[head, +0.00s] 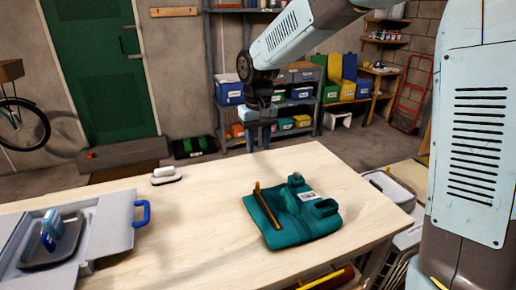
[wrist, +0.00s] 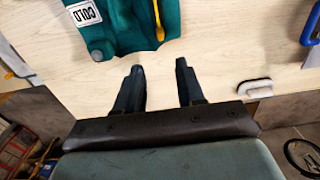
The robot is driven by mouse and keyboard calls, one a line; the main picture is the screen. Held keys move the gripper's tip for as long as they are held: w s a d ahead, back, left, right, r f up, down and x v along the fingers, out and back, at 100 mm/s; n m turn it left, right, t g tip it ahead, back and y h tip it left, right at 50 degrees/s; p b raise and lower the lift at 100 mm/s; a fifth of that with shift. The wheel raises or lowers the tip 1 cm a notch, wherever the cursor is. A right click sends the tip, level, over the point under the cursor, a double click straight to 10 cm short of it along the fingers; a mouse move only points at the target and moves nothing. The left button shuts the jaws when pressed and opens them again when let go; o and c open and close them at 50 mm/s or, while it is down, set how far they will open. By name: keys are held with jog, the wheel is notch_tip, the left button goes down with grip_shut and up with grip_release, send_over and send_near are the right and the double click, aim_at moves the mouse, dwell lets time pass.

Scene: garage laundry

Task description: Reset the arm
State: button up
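My gripper (head: 258,138) hangs above the far edge of the wooden table (head: 185,235) in the head view, pointing down. In the wrist view my gripper (wrist: 160,75) shows two dark fingers set apart with nothing between them. My arm reaches in from the upper right. A folded teal cloth item (head: 290,225) with a white label lies on the table, nearer than the gripper and apart from it. A yellow-handled tool (head: 266,206) lies on its left part. In the wrist view the teal item (wrist: 135,22) shows its label reading "COLD".
An open grey case (head: 110,228) with a blue handle and a tray (head: 50,245) stands at the table's left. A white-handled brush (head: 165,175) lies near the far edge. Shelves with bins (head: 300,105) stand behind. The table's middle left is clear.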

jog(key=s+d+r+m+t, duration=0.1)
jog(key=s+d+r, duration=0.2)
jog(key=d+r, duration=0.45)
jog(key=s+d+r+m+t, duration=0.2)
jog(key=s+d+m+t, duration=0.2)
jog(key=s+d, duration=1.4)
jog(key=d, duration=0.3)
jog(key=shift+s+t, duration=0.3)
